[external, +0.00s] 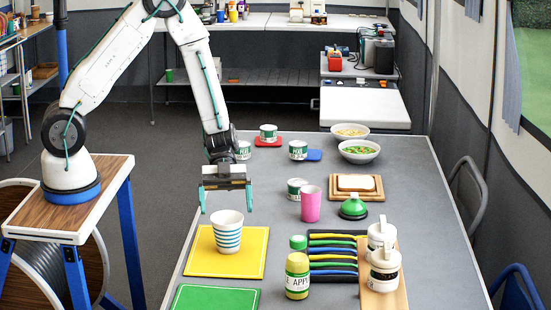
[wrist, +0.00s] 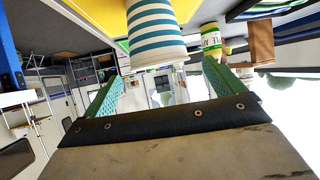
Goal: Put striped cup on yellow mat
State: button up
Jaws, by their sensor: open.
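The striped cup (external: 228,232), white with blue bands, stands upright on the yellow mat (external: 200,262). The mat lies flat near the left edge of the grey table. My gripper (external: 226,198) is open and empty, above and slightly behind the cup, with its green fingers pointing down. In the wrist view my gripper (wrist: 160,92) has its fingers apart, with the striped cup (wrist: 155,35) beyond the fingertips and nothing between them. Part of the yellow mat (wrist: 110,55) shows behind the cup there.
A green mat (external: 215,298) lies in front of the yellow mat. A yellow bottle (external: 297,272) and a rack of coloured strips (external: 333,258) stand to the right.

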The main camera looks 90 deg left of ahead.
jog(key=v, duration=0.7)
jog(key=w+a+r+n+t+y, duration=0.4)
jog(key=w+a+r+t+y, duration=0.15)
jog(key=w+r+y, duration=0.35)
jog(key=s+a+r+n+t+y, duration=0.1)
jog(key=s+a+r+n+y, duration=0.15)
jog(key=r, duration=0.35)
jog(key=s+a+r+n+y, duration=0.1)
jog(key=s+r+n+y, duration=0.15)
jog(key=r+y, duration=0.2)
jog(key=s+d+r+n+g+h, duration=0.1)
jog(key=s+d, duration=0.3)
jog(key=s, duration=0.5)
jog(key=s+d+r+n+g+h, duration=0.1)
jog(key=s+d+n+g, duration=0.2)
jog(key=s, duration=0.6)
jog(key=s+d+r+n+g+h, duration=0.1)
jog(key=s+d, duration=0.4)
jog(key=s, duration=0.5)
jog(key=n+g+h, duration=0.1)
jog(key=g, duration=0.1)
jog(key=shift+n+g, duration=0.35)
jog(key=shift+n, duration=0.05)
